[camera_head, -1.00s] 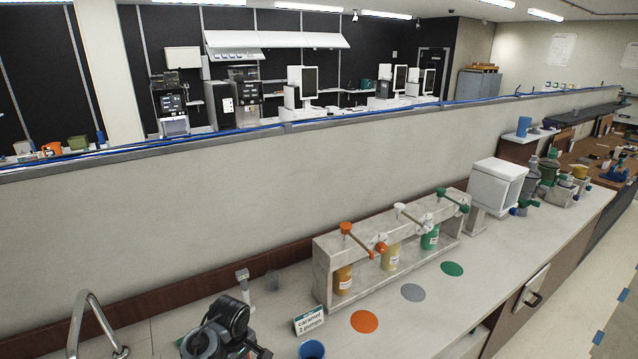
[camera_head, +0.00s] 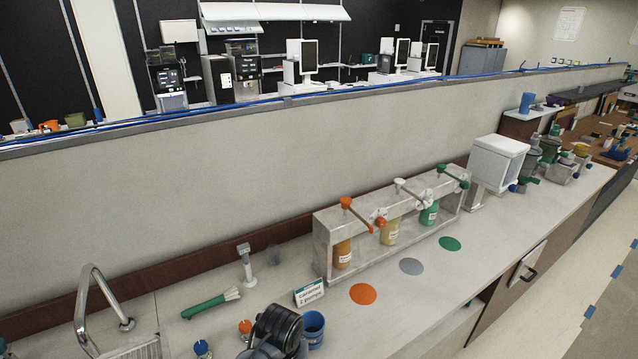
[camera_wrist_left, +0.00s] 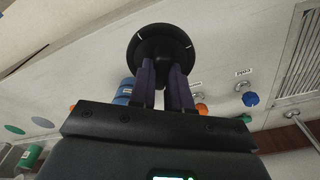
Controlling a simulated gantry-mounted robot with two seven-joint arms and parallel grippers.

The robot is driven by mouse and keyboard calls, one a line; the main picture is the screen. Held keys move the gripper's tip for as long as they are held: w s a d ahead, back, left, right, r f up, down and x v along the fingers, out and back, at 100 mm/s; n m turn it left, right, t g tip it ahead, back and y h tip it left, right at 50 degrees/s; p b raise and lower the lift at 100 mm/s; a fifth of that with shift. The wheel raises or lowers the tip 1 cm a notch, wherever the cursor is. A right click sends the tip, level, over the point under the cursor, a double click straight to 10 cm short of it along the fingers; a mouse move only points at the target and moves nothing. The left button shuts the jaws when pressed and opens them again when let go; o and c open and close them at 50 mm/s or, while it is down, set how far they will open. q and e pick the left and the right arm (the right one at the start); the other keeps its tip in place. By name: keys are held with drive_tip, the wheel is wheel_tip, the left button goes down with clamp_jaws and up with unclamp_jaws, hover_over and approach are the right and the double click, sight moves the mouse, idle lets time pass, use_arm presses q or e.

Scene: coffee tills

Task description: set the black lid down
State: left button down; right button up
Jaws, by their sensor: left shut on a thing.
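The black lid (camera_wrist_left: 160,40) is a round dark disc with small white marks near its rim, seen in the left wrist view. My left gripper (camera_wrist_left: 163,72) is shut on the lid's narrower middle part and holds it in front of the counter. A blue cup (camera_head: 313,333) stands on the counter in the head view; in the left wrist view the cup (camera_wrist_left: 125,88) is partly hidden behind a finger. In the head view, dark round parts at the bottom are close to the cup, and I cannot clearly tell lid from arm there. My right gripper is not in view.
A caramel sign (camera_head: 309,293) stands behind the cup. A green-handled brush (camera_head: 205,306) lies to the left, near a tap (camera_head: 100,290). Orange (camera_head: 245,327) and blue (camera_head: 202,347) knobs are close by. A pump rack (camera_head: 325,250) stands behind orange, grey and green discs; the counter front there is clear.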

use_arm(q)
drive_tip(key=shift+w, duration=0.1)
drive_tip(key=shift+w+a+f+n, duration=0.15)
drive_tip(key=shift+w+a+n, duration=0.25)
drive_tip(key=shift+a, duration=0.05)
drive_tip(key=w+a+n, duration=0.6)
drive_tip(key=a+n, duration=0.5)
drive_tip(key=a, duration=0.2)
drive_tip(key=w+a+n+g, duration=0.1)
drive_tip(key=w+a+n, duration=0.6)
drive_tip(key=a+n, duration=0.4)
drive_tip(key=shift+a+r+n+g+y, duration=0.3)
drive_tip(key=shift+a+r+n+y, duration=0.1)
drive_tip(key=shift+a, duration=0.5)
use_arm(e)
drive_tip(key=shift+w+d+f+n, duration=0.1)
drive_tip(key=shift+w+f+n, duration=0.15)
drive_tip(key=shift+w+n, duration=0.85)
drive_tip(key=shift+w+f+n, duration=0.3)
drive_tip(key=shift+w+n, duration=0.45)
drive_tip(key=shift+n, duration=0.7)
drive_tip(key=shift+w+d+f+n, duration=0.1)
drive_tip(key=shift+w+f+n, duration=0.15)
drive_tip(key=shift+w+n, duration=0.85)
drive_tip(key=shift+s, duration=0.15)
